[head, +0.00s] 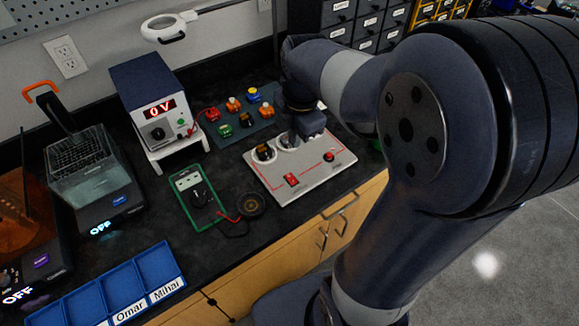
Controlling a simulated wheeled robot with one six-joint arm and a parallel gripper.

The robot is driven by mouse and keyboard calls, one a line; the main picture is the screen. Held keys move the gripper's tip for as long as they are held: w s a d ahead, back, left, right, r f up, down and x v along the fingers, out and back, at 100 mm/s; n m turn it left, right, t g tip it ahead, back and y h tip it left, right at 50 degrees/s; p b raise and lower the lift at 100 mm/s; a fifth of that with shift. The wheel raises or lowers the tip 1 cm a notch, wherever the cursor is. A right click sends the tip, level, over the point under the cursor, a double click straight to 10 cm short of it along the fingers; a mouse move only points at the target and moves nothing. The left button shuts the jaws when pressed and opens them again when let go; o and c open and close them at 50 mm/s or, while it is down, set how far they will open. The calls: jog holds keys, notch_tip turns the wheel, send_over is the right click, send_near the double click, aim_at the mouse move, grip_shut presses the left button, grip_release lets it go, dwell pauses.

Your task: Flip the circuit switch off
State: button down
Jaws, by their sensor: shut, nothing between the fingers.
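A white circuit panel (281,194) with a thin red printed line lies on the dark bench. A red switch (291,180) sits near its front left edge; I cannot tell which way it is set. A red round part (329,156) is at the panel's right end. A dark part (265,151) in a white round socket is at the back left. My gripper (305,137) is over the panel's back part, behind and to the right of the red switch and apart from it. It is shut and empty. My gripper hides part of the panel's back edge.
A power supply (148,92) reading 0 V stands at the back left. A mat with colored buttons (239,124) lies behind the panel. A green-framed meter (187,184) lies left of it. A blue tray (132,286) is at the front left. The bench edge runs close in front of the panel.

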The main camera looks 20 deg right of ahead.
aim_at(290, 176)
jog(key=shift+f, duration=0.1)
jog(key=f, duration=0.4)
jog(key=w+f, duration=0.1)
jog(key=f, duration=0.8)
jog(key=shift+w+a+f+b, duration=0.25)
jog(key=shift+w+f+b, duration=0.05)
jog(key=shift+f, duration=0.1)
